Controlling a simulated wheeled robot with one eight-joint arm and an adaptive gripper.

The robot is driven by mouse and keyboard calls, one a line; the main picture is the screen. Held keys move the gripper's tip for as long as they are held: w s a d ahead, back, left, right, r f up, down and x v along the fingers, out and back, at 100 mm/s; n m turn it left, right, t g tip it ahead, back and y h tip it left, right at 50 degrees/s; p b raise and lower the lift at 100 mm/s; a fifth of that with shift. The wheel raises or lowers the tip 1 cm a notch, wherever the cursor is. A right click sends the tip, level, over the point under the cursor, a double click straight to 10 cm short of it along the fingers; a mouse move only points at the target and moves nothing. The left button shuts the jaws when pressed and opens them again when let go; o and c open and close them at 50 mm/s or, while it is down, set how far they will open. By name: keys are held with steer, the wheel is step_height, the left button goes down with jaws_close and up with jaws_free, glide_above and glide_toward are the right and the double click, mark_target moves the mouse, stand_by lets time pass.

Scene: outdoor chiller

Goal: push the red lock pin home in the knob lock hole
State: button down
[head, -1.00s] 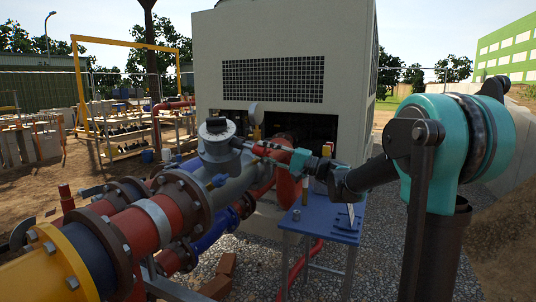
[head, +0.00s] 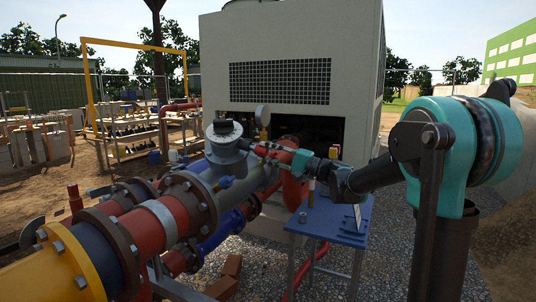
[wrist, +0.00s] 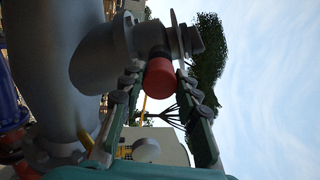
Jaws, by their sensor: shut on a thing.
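The red lock pin (wrist: 160,78) shows in the wrist view as a short red cylinder between my fingertips, right by the grey knob lock (wrist: 180,40). My gripper (wrist: 158,76) is shut on the pin, one finger on each side. The pin's far end meets a dark part beside the knob, and the lock hole itself is hidden. In the head view my gripper (head: 266,149) reaches from the right to the grey valve top with its dark cap (head: 226,131).
A large grey pipe body (wrist: 45,65) fills the left of the wrist view. In the head view, red flanged piping (head: 150,232) runs to the front left. A blue table (head: 330,222) stands below my arm. The chiller (head: 285,60) stands behind.

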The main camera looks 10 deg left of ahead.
steer(key=shift+a, duration=0.25)
steer(key=shift+w+a+r, duration=0.15)
steer(key=shift+a, duration=0.2)
steer(key=shift+w+a, duration=0.1)
steer(key=shift+a, duration=0.1)
steer(key=c, duration=1)
jaws_free()
steer(key=shift+c, duration=0.2)
steer(key=o, duration=0.5)
steer(key=shift+d, duration=0.1)
